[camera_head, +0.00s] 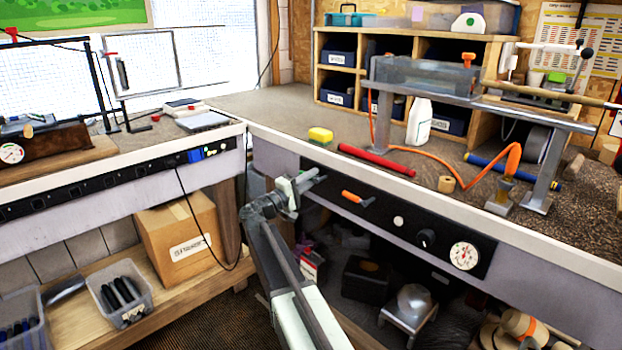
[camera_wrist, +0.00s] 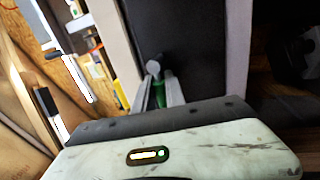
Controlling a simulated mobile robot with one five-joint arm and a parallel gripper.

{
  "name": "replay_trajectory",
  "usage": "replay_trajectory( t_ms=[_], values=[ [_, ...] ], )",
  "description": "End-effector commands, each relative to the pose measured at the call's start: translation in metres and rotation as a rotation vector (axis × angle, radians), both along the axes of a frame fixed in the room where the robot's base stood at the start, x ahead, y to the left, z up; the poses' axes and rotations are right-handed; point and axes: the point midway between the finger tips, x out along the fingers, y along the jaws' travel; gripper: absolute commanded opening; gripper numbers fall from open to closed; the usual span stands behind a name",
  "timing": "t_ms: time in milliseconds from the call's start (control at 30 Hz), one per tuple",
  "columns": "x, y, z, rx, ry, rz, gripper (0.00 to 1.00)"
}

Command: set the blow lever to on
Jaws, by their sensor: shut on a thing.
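The black control panel (camera_head: 385,222) runs along the front of the right-hand bench; it also shows in the wrist view (camera_wrist: 205,50). My gripper (camera_head: 316,176) is at the panel's left end. In the wrist view my gripper (camera_wrist: 160,97) has its two fingers around a small green handle (camera_wrist: 159,92), with a grey round end (camera_wrist: 153,67) just beyond. This green handle looks like a lever on the panel. In the head view my gripper hides it, and I cannot read its label or setting. An orange-handled lever (camera_head: 352,197) sits to the right, apart from my gripper.
Right along the panel are a white button (camera_head: 398,222), a black knob (camera_head: 426,239) and a gauge (camera_head: 464,256). A red rod (camera_head: 376,160) and a yellow sponge (camera_head: 320,135) lie on the bench above. A cardboard box (camera_head: 180,238) stands on the lower left shelf.

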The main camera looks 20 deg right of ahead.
Motion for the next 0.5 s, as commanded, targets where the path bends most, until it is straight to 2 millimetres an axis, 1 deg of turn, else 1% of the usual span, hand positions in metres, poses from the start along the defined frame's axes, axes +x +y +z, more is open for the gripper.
replay_trajectory(
  t_ms=[33, 133, 167, 200, 233, 500],
  values=[
    [-0.001, -0.005, 0.001, -0.002, -0.001, -0.008, 0.00],
    [0.000, -0.002, 0.001, -0.002, -0.001, -0.004, 0.00],
    [0.000, -0.001, 0.001, -0.002, -0.001, -0.003, 0.18],
    [0.000, 0.000, 0.001, -0.002, -0.001, -0.002, 0.29],
    [0.000, 0.001, 0.001, -0.002, -0.001, -0.001, 0.37],
    [0.001, 0.007, 0.000, 0.000, -0.001, 0.007, 0.37]
  ],
)
